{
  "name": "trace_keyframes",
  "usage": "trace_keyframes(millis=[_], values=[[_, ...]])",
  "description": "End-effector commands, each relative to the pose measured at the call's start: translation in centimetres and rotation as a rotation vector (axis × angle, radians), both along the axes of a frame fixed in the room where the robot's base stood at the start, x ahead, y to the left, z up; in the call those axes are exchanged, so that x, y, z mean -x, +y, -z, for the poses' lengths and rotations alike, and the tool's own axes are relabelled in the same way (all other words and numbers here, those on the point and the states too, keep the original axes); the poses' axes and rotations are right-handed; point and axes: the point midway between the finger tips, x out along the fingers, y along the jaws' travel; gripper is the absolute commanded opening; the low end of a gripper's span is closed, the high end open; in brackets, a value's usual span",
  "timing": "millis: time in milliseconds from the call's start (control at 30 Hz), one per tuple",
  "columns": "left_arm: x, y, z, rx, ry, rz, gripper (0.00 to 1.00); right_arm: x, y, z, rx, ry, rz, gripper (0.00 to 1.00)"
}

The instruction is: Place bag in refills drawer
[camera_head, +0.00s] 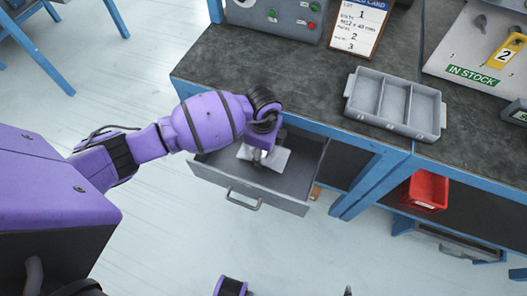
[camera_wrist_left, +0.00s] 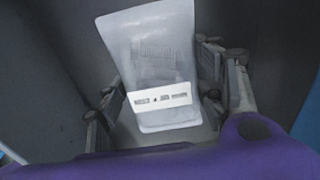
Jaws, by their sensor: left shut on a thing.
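The bag is a pale, translucent packet with a white printed label, in the head view (camera_head: 278,159) and in the left wrist view (camera_wrist_left: 160,40). My left gripper (camera_head: 257,155) points down into the open grey drawer (camera_head: 295,204) under the bench. In the left wrist view its fingers (camera_wrist_left: 160,85) are on both sides of the bag, shut on it. The bag is within the drawer's outline; whether it touches the drawer floor cannot be told. My wrist hides part of the bag and the drawer's back. Of my right arm, only small parts show at the bottom edge of the head view.
A grey divided tray (camera_head: 395,101) stands on the dark bench top (camera_head: 305,75) above the drawer. A control box (camera_head: 275,14) and a card (camera_head: 358,24) stand behind. A red bin (camera_head: 425,190) is under the bench at right. The floor before the drawer is clear.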

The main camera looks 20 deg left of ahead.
Motion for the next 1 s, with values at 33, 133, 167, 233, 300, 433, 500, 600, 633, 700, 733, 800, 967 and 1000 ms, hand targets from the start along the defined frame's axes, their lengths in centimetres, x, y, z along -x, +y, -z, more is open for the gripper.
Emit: trace_keyframes(millis=[33,133,167,233,300,433,500,600,633,700,733,800,967,1000], values=[[-0.10,0.02,0.41,0.000,-0.002,0.000,0.21,0.07,0.03,0.11,-0.001,0.002,-0.001,0.00],[-0.17,0.02,0.45,0.000,-0.005,0.001,0.21,0.06,0.06,0.08,-0.001,0.002,-0.001,0.00],[-0.17,0.01,0.43,0.000,-0.005,0.001,0.21,0.05,0.07,0.06,-0.001,0.001,-0.001,0.00],[-0.17,0.01,0.41,0.000,-0.005,0.001,0.21,0.01,0.07,0.02,-0.001,0.000,-0.001,0.00],[-0.15,0.01,0.46,0.000,-0.004,0.000,0.21,0.00,0.08,0.01,-0.001,0.000,-0.001,0.00],[-0.08,0.05,0.87,-0.001,-0.003,0.000,0.64,0.02,0.09,0.08,-0.001,0.001,-0.001,0.00],[-0.09,0.06,0.82,-0.001,-0.003,0.000,0.73,0.01,0.10,0.06,-0.001,0.000,0.000,0.00],[-0.08,0.05,0.81,-0.001,-0.003,0.000,0.82,0.03,0.10,0.06,-0.001,0.001,0.000,0.00],[-0.08,0.05,0.81,-0.001,-0.003,0.000,0.82,0.03,0.10,0.06,-0.001,0.001,0.000,0.00],[-0.08,0.05,0.81,-0.001,-0.003,0.000,0.82,0.03,0.10,0.06,-0.001,0.001,0.000,0.00],[-0.08,0.05,0.81,-0.001,-0.003,0.000,0.82,0.03,0.10,0.06,-0.001,0.001,0.000,0.00],[-0.08,0.05,0.81,-0.001,-0.003,0.000,0.82,0.03,0.10,0.06,-0.001,0.001,0.000,0.00],[-0.11,0.05,0.39,-0.001,-0.004,0.000,0.82,-0.02,0.09,-0.05,-0.001,0.000,0.000,0.00],[-0.13,0.03,0.04,0.000,-0.004,0.000,0.82,-0.04,0.10,-0.10,-0.001,-0.001,0.000,0.00]])
